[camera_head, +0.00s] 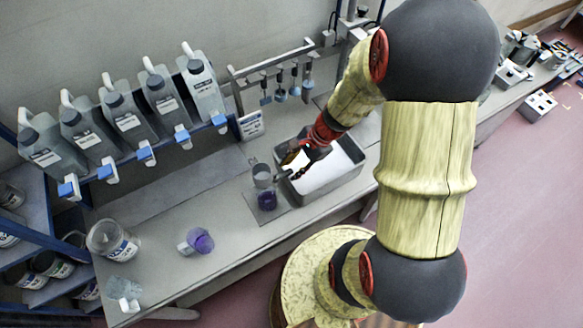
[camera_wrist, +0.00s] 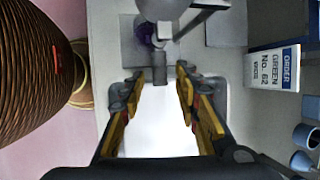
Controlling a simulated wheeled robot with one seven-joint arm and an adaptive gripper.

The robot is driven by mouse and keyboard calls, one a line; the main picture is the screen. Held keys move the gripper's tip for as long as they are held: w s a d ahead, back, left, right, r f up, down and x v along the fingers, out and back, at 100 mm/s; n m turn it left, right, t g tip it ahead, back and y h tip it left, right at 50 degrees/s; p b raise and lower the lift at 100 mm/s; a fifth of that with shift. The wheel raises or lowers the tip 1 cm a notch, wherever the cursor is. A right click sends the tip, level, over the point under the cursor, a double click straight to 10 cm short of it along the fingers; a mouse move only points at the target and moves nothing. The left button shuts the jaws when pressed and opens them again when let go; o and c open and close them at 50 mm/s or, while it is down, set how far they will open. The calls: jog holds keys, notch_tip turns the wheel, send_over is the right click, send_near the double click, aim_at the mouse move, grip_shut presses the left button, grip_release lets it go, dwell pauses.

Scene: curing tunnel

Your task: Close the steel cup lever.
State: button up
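A steel cup (camera_head: 262,172) stands above a container of purple liquid (camera_head: 267,201) at the left of the basin. In the wrist view the steel cup (camera_wrist: 165,9) is partly cut off at the top edge. Its grey lever (camera_wrist: 159,68) sticks out toward my gripper (camera_wrist: 158,84); it is small in the head view (camera_head: 282,176). My gripper is open, with one finger on each side of the lever's end and a visible gap to both. In the head view my gripper (camera_head: 293,164) is beside the cup, above the basin's left edge.
A metal basin (camera_head: 350,146) with a white inside lies under my gripper. Several jugs with blue taps (camera_head: 160,95) stand on a rack behind. An order sign (camera_wrist: 273,68) stands near the basin. A purple cup (camera_head: 200,240) and glass jar (camera_head: 112,240) are at the left.

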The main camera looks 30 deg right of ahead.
jog(key=v, duration=1.1)
jog(key=shift+s+d, duration=0.1)
jog(key=s+a+r+n+t+h+b, duration=0.1)
jog(key=s+a+r+n+h+b, duration=0.1)
jog(key=a+n+b, duration=0.3)
jog(key=s+a+r+n+t+h+b, duration=0.2)
jog(key=s+a+r+n+b, duration=0.2)
jog(key=n+b, duration=0.3)
jog(key=s+a+n, duration=0.1)
jog(key=n, duration=0.4)
jog(key=shift+s+r+n+b, duration=0.3)
jog(key=shift+s+n+b, duration=0.05)
jog(key=shift+n, duration=0.05)
